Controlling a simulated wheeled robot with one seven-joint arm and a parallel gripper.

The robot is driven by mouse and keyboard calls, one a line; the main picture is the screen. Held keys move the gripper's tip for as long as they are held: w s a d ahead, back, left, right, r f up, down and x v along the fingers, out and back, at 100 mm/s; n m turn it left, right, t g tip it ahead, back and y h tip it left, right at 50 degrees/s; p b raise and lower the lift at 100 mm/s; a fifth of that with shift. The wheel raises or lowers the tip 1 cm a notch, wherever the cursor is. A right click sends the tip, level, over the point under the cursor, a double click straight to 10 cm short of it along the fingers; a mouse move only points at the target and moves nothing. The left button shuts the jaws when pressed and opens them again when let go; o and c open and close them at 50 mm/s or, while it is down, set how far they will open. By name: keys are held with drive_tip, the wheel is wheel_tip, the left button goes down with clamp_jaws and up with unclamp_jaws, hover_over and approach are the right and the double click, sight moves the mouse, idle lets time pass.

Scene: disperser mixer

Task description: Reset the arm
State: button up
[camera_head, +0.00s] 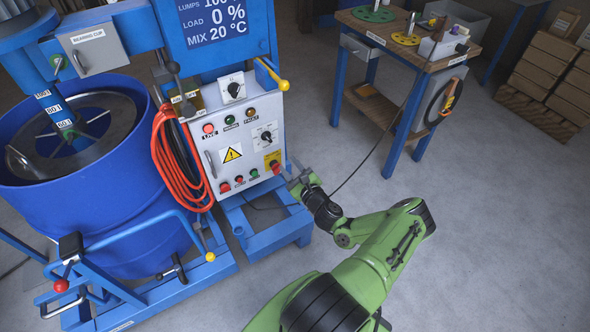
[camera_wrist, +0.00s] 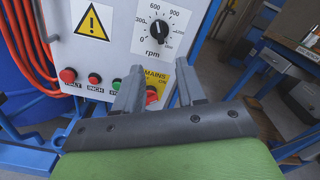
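My gripper (camera_head: 298,180) is in front of the lower right corner of the white control panel (camera_head: 223,155). In the wrist view my gripper (camera_wrist: 160,80) is open, with a clear gap between its two grey fingers. The red mains switch (camera_wrist: 152,95) on its yellow plate shows between and behind the fingers. I cannot tell whether a finger touches it. Nothing is held. My green arm reaches up from the bottom of the head view, bent at the elbow. The rpm dial (camera_wrist: 158,29) is above the fingers, and a red button (camera_wrist: 68,75) is to their left.
The blue mixer drum (camera_head: 100,215) stands left, with an orange cable coil (camera_head: 172,160) beside the panel. The display (camera_head: 222,30) reads load 0% and mix 20 °C. A blue-legged workbench (camera_head: 400,45) stands at back right. The floor (camera_head: 490,220) at right is clear.

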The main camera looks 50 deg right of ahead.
drive_tip(key=v, duration=0.3)
drive_tip(key=shift+a, duration=0.1)
idle(0.3)
drive_tip(key=w+a+r+n+g+y+p, duration=0.1)
drive_tip(key=a+r+n+g+y, duration=0.55)
drive_tip(key=a+n, duration=0.55)
drive_tip(key=w+a+r+n+g+y+p, duration=0.2)
drive_tip(key=a+r+n+g+y, duration=0.3)
drive_tip(key=a+r+n, duration=0.5)
drive_tip(key=s+a+r+n+h+p, duration=0.1)
drive_tip(key=s+a+r+n+h, duration=0.2)
drive_tip(key=s+r+n, duration=0.3)
drive_tip(key=s+a+r+n+h+p, duration=0.1)
drive_tip(key=s+a+r+n+h, duration=0.2)
drive_tip(key=s+r, duration=1)
drive_tip(key=s+a+n, duration=0.2)
drive_tip(key=a, duration=0.1)
drive_tip(key=shift+n, duration=0.4)
